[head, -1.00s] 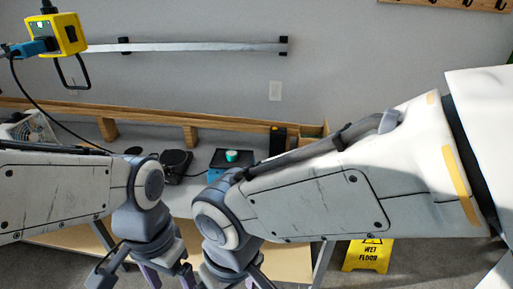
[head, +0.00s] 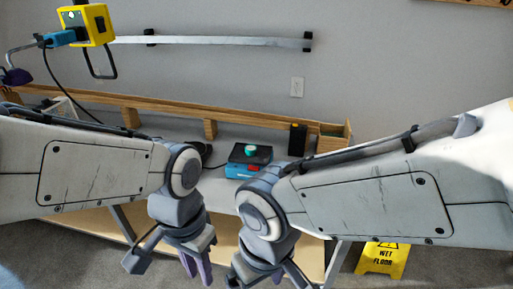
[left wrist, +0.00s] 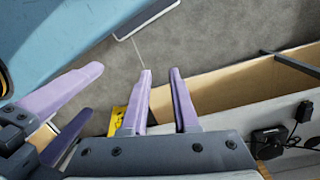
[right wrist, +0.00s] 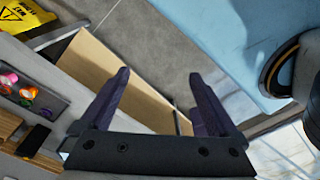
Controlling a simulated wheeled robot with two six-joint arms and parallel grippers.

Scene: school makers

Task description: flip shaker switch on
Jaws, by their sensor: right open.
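The shaker (head: 235,172) is a blue box with a black top carrying a teal-green piece. It stands on the bench in the middle of the head view. A red switch (head: 253,169) shows on its front face; its position is too small to tell. My left gripper (head: 197,274) hangs in front of the bench, left of and nearer than the shaker. Its fingers (left wrist: 160,75) are apart by a narrow gap, with nothing between them. My right gripper (head: 267,282) hangs below the shaker in the picture, partly cut off. Its fingers (right wrist: 160,75) are wide apart and empty.
A wooden rail (head: 165,120) runs along the back of the bench, with a black box (head: 298,139) near its right end. A yellow wet floor sign (head: 383,258) stands on the floor at right. My two grippers hang close together.

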